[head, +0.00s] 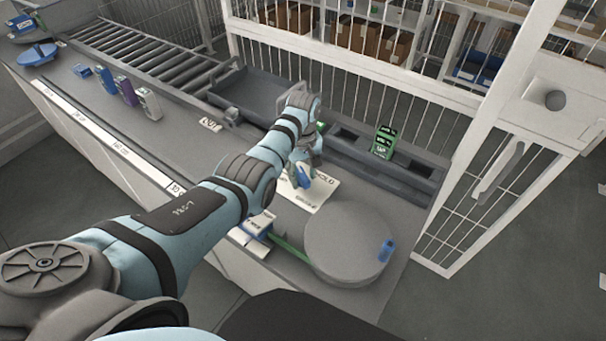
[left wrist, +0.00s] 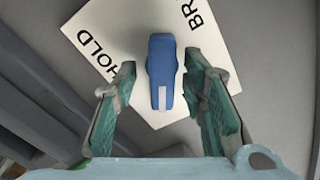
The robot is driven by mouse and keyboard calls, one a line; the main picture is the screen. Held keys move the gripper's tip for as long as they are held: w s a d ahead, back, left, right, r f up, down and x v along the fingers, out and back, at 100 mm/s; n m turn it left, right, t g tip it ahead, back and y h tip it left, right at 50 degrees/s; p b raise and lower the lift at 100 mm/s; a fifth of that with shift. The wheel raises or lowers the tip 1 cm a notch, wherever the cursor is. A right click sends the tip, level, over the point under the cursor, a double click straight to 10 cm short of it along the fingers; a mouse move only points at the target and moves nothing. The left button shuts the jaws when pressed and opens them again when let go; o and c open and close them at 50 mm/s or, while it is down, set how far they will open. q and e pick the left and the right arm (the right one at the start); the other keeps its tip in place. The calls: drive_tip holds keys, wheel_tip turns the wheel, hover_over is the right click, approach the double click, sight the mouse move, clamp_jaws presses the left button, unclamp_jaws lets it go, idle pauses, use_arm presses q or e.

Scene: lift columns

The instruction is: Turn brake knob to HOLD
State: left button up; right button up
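The blue knob (left wrist: 162,72) has a white stripe on it and sits on a white plate (left wrist: 150,112). In the left wrist view the plate reads HOLD at upper left and "BR", cut off, at upper right. The stripe points to the bottom of that picture, at neither word. My left gripper (left wrist: 160,68) is open, with one green finger on each side of the knob and a gap showing on both sides. In the head view the gripper (head: 306,158) is over the plate (head: 318,196), and the knob (head: 303,175) shows just below it. My right gripper is not in view.
A round grey turntable (head: 346,236) with a small blue item (head: 385,250) stands near the plate. A dark tray (head: 262,92) and green-black boxes (head: 383,142) are behind. Small boxes (head: 127,92) stand by the roller conveyor (head: 150,52). A white mesh fence (head: 350,85) bounds the back.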

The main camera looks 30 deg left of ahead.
use_arm(q)
drive_tip(key=shift+s+r, duration=0.2)
drive_tip(key=shift+c, duration=1)
clamp_jaws()
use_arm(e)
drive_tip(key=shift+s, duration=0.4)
use_arm(q)
drive_tip(key=shift+m, duration=0.4)
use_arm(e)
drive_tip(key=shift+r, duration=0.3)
use_arm(q)
drive_tip(key=shift+m+p, duration=0.55)
drive_tip(key=shift+m, duration=0.05)
drive_tip(key=m, duration=0.2)
drive_tip(key=shift+m+p, duration=0.3)
drive_tip(key=shift+p, duration=0.1)
drive_tip(key=m, duration=0.3)
drive_tip(key=shift+p, duration=0.3)
drive_tip(key=shift+m, duration=2)
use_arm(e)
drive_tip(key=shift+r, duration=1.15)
